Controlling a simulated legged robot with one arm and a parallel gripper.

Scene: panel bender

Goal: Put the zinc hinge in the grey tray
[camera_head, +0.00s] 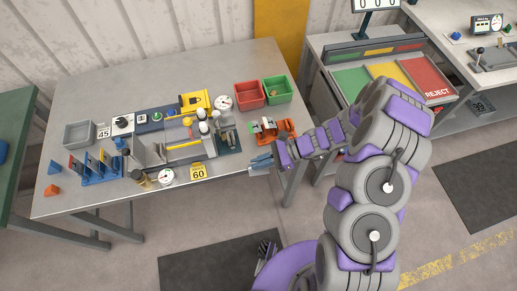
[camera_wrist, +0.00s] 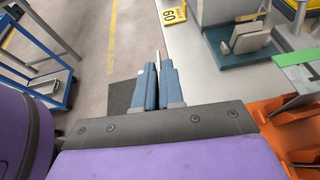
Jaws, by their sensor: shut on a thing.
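My gripper (camera_head: 261,162) is at the table's front right edge, its blue fingers pointing left. In the wrist view the fingers (camera_wrist: 158,76) are closed together. A thin grey piece (camera_wrist: 157,57), seen nearly edge-on, stands out between their tips; it looks like the zinc hinge, but its shape is mostly hidden by the fingers. In the head view a small pale end (camera_head: 258,172) shows by the fingers. The grey tray (camera_head: 79,145) stands at the left of the table, far from my gripper, and looks empty.
The panel bender (camera_head: 185,145), with gauges and a yellow 60 sign (camera_head: 198,172), fills the table's middle. A blue rack (camera_head: 102,180) stands in front of the tray. An orange holder (camera_head: 288,131), red bin (camera_head: 249,103) and green bin (camera_head: 277,99) are at right.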

